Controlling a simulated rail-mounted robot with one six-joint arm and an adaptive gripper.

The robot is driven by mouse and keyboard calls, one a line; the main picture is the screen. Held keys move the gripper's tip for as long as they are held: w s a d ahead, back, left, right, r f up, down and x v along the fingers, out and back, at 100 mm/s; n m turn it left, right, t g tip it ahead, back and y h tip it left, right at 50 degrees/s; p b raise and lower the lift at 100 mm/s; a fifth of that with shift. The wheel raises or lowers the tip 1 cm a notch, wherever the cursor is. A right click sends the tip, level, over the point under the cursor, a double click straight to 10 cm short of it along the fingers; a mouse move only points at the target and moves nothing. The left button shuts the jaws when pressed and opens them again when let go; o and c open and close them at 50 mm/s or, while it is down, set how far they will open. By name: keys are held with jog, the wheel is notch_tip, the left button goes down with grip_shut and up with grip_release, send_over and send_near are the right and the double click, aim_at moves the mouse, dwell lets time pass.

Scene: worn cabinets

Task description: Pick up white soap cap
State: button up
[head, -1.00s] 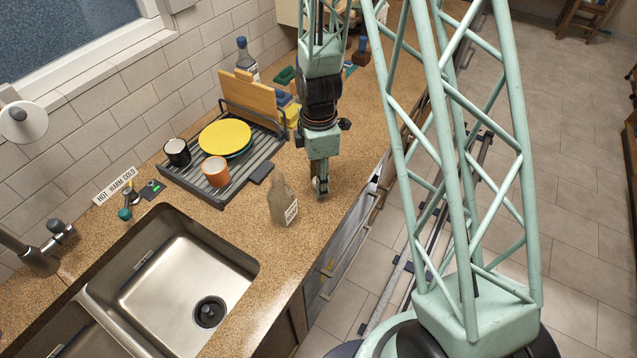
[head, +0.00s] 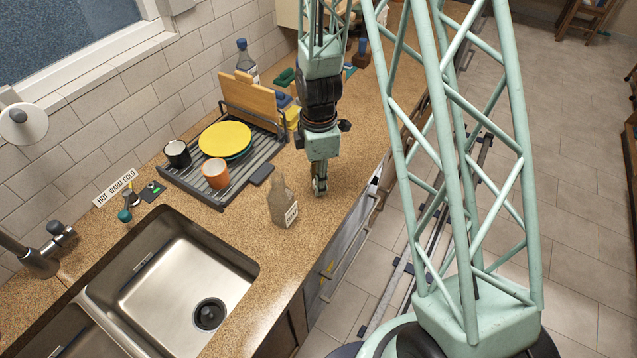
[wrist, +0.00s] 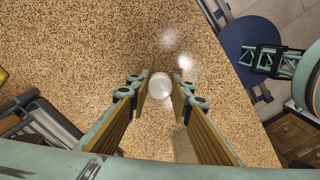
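The white soap cap (wrist: 159,86) is a small round white piece on the speckled countertop. In the wrist view it lies between the fingertips of my gripper (wrist: 162,88). The two fingers are apart, one on each side of the cap, and I cannot tell whether either touches it. In the head view my gripper (head: 320,187) points down at the counter, just right of a clear brownish bottle (head: 283,206) with a pale label. The cap cannot be made out in the head view.
The sink (head: 175,285) lies to the front left. A dish rack (head: 195,185) with a yellow plate (head: 225,138), an orange mug (head: 216,174) and a black mug (head: 177,153) stands at the left. The counter's front edge is close on the right.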

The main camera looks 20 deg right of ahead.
jog(key=shift+r, duration=1.7)
jog(key=s+d, duration=0.1)
jog(key=s, duration=0.2)
jog(key=s+d+b, duration=0.1)
jog(key=s, duration=0.3)
jog(key=s+d, duration=0.1)
jog(key=s, duration=0.2)
jog(key=shift+s+d+r+b, duration=0.1)
jog(key=shift+s+r+b, duration=0.2)
jog(key=shift+r+b, duration=0.1)
jog(key=s+b, duration=0.1)
jog(key=b, duration=0.1)
jog(key=s+d+b, duration=0.1)
jog(key=s+b, duration=0.1)
jog(key=b, duration=0.1)
jog(key=shift+r+b, duration=0.1)
jog(key=shift+b, duration=0.25)
jog(key=shift+s+b, duration=0.1)
jog(key=shift+b, duration=0.25)
jog(key=shift+s+d+b, duration=0.1)
jog(key=shift+s+b, duration=0.2)
jog(key=shift+b, duration=0.65)
jog(key=shift+s+r+b, duration=0.2)
jog(key=shift+s+b, duration=0.25)
jog(key=shift+b, duration=0.5)
jog(key=shift+r, duration=0.15)
